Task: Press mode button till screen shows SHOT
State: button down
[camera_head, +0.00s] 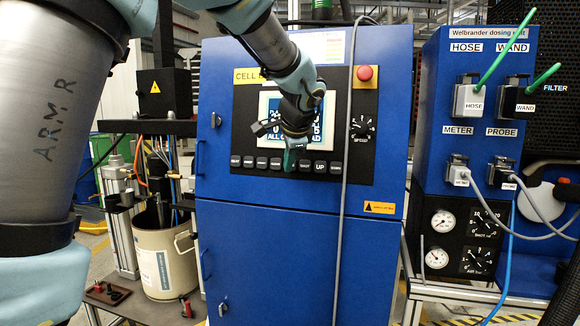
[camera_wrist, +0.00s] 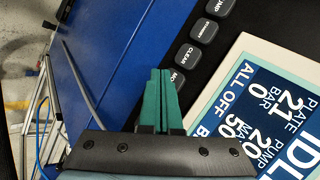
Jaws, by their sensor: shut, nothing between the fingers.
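The blue control cabinet carries a screen (camera_head: 268,134) above a row of dark buttons (camera_head: 262,163). The screen also shows in the wrist view (camera_wrist: 265,110), tilted and cut off. It reads "IDL…" in large letters, with plate and pump values and "ALL OF…". My gripper (camera_head: 290,162) is in front of the button row, below the screen. In the wrist view its green fingers (camera_wrist: 160,75) are shut and empty. A button whose label starts "MO" (camera_wrist: 178,77) is right beside the fingertips, partly hidden. The CLEAR button (camera_wrist: 188,53) is beyond it. I cannot tell whether the fingertips touch a button.
A grey cable (camera_head: 345,120) hangs down the cabinet front, right of my gripper. A red stop knob (camera_head: 365,73) and a dial (camera_head: 361,127) are on the panel's right. The dosing unit (camera_head: 432,130) stands right; a beige drum (camera_head: 165,255) stands left.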

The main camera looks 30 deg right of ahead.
jog(key=shift+w+d, duration=0.3)
jog(key=shift+w+d+f+p, duration=0.15)
jog(key=shift+w+d+p, duration=0.15)
dwell(1.1)
jog(key=shift+s+a, duration=0.1)
jog(key=shift+s+a+r+b, duration=0.2)
jog(key=shift+s+a+b, duration=0.1)
jog(key=shift+s+a, duration=0.25)
dwell(0.3)
jog(key=s+a, duration=0.1)
jog(key=s+a+r+b, duration=0.1)
jog(key=s+a, duration=0.1)
jog(key=shift+s+a+b, duration=0.1)
jog(key=shift+s+b, duration=0.2)
dwell(0.7)
